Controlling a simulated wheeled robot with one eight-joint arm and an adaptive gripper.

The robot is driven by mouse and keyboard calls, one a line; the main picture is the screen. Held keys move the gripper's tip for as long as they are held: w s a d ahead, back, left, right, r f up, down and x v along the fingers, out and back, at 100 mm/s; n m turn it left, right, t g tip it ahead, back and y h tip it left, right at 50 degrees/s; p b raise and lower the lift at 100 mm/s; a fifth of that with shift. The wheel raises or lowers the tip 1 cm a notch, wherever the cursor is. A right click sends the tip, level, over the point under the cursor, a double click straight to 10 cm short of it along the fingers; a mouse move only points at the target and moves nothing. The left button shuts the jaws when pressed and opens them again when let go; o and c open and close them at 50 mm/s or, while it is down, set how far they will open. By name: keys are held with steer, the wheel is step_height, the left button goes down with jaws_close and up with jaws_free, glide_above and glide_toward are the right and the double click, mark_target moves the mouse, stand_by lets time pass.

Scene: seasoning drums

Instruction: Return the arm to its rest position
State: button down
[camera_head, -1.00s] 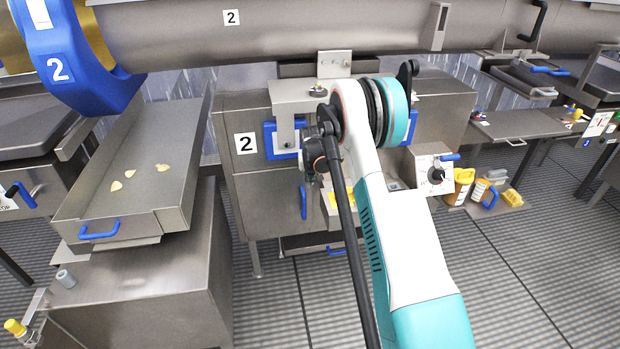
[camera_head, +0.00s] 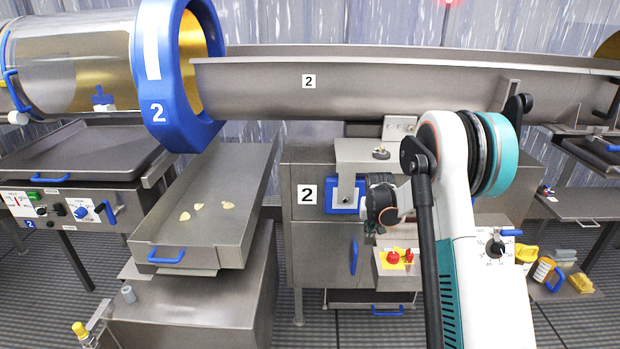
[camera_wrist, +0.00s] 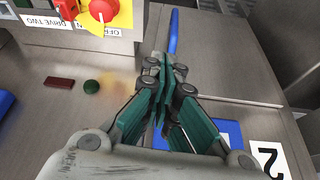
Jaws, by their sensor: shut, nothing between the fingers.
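My arm, white and teal with a dark rod along it, rises on the right of the head view and bends at a teal-capped joint. I cannot tell the exact gap to the panel.
A steel trough (camera_head: 400,90) runs above the arm. A tray (camera_head: 225,245) with several chips stands left.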

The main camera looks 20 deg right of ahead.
steer(key=s+a+r+n, duration=0.1)
steer(key=s+a+r, duration=0.35)
steer(key=r, duration=0.25)
steer(key=s+a+r+t, duration=0.1)
steer(key=s+a+r, duration=0.3)
steer(key=s+r, duration=0.3)
steer(key=s+a+r+n, duration=0.1)
steer(key=s+a+r, duration=0.3)
steer(key=r, duration=0.4)
steer(key=s+a+n+t, duration=0.1)
steer(key=s+a, duration=0.3)
steer(key=s, duration=0.8)
steer(key=s+a+r+n+t+y, duration=0.1)
steer(key=s+a, duration=0.4)
steer(key=s, duration=0.8)
steer(key=shift+s+a+r+y, duration=0.15)
steer(key=shift+a+r+y, duration=0.05)
steer(key=shift+y, duration=0.1)
